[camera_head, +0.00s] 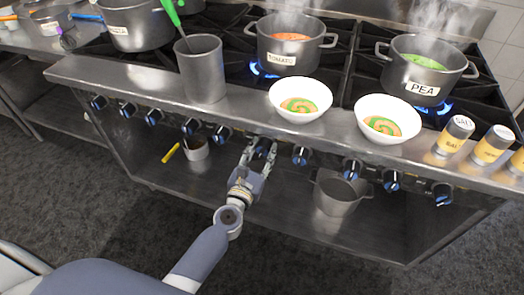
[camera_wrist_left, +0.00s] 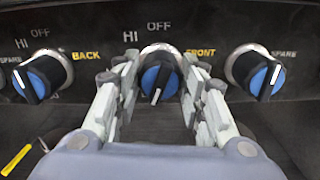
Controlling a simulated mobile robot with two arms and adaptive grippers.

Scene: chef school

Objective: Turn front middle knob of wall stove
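The stove's front panel has a row of black-and-blue knobs. In the left wrist view the middle knob (camera_wrist_left: 158,82), beside the label FRONT, has its white pointer line facing down. My left gripper (camera_wrist_left: 158,70) is open, with one finger on each side of this knob. The fingers look a little apart from the knob; contact cannot be told. In the head view my left gripper (camera_head: 259,150) is at the stove's front panel and largely hides the knob. My right gripper is not in view.
The knob marked BACK (camera_wrist_left: 42,75) is to the left and a SPARE knob (camera_wrist_left: 258,72) to the right. Above, two soup bowls (camera_head: 300,112) (camera_head: 387,130) and a metal cup (camera_head: 205,88) stand on the stove's front ledge. Steaming tomato (camera_head: 285,60) and pea pots (camera_head: 422,88) stand over blue flames.

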